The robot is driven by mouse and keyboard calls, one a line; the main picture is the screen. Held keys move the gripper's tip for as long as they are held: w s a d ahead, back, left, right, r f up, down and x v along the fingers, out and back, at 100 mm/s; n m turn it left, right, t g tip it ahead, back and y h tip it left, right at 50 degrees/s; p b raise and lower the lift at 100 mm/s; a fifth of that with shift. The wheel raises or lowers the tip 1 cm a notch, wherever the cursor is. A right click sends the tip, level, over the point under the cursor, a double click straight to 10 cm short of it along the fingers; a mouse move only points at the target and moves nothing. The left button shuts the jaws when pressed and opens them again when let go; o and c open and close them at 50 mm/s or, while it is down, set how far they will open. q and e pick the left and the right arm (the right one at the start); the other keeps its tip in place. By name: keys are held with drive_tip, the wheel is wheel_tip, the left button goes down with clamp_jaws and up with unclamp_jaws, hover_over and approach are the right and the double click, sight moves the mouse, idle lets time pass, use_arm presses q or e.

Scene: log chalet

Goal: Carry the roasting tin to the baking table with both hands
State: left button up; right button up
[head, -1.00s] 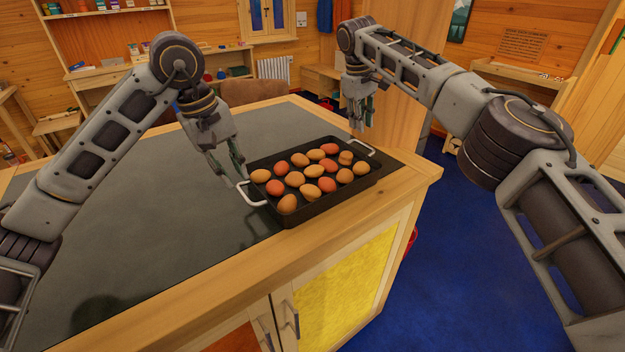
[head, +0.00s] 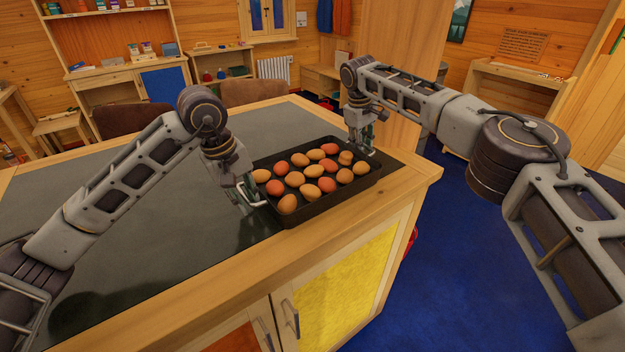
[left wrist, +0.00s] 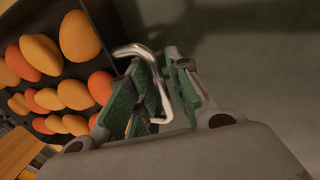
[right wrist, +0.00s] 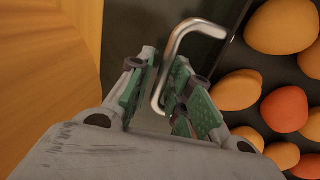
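The black roasting tin (head: 326,208) stands on the island's dark top near its right end. It holds several brown and reddish eggs and has a pale metal handle at each end. My left gripper (head: 252,195) is at the tin's left handle. In the left wrist view that handle (left wrist: 157,75) lies between the spread fingers, with gaps showing. My right gripper (head: 364,143) is at the far right handle. In the right wrist view that handle (right wrist: 166,66) lies between the spread fingers. I cannot tell which furniture is the baking table.
The wooden island (head: 170,310) has a yellow door panel and a bare dark top left of the tin. Brown chairs (head: 253,92) stand behind it. Blue floor (head: 440,270) lies open on the right. A wooden desk (head: 525,85) stands at the back right wall.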

use_arm(q)
clamp_jaws()
use_arm(e)
clamp_jaws()
use_arm(q)
drive_tip(key=shift+r, duration=0.1)
use_arm(e)
drive_tip(key=shift+r, duration=0.15)
